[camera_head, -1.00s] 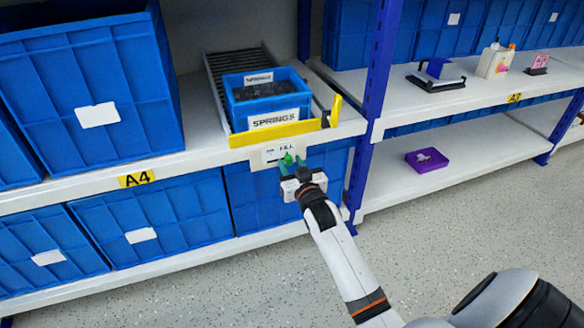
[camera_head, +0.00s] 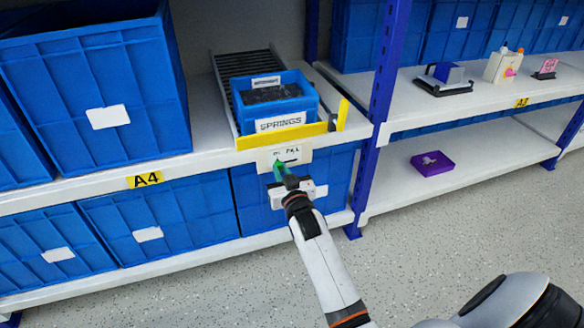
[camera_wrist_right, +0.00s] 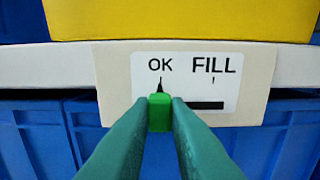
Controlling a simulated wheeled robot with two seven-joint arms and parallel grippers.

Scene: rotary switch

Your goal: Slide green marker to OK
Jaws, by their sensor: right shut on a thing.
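The green marker (camera_wrist_right: 160,112) is a small block on the white label plate (camera_wrist_right: 255,90), seen in the right wrist view. It sits at the left end of a black slot, directly below the OK tick and left of FILL. My right gripper (camera_wrist_right: 158,114) is shut on the marker, one teal finger on each side. In the head view the plate (camera_head: 295,155) hangs on the shelf front below the yellow bar, and my right gripper (camera_head: 281,171) is at its left part, hiding most of the marker. My left gripper is not in view.
A blue SPRINGS bin (camera_head: 275,102) stands on rollers behind the yellow bar (camera_head: 280,136). Large blue crates (camera_head: 95,95) fill the shelf at left, and more are below. A purple tray (camera_head: 432,163) lies on the lower right shelf. The floor in front is clear.

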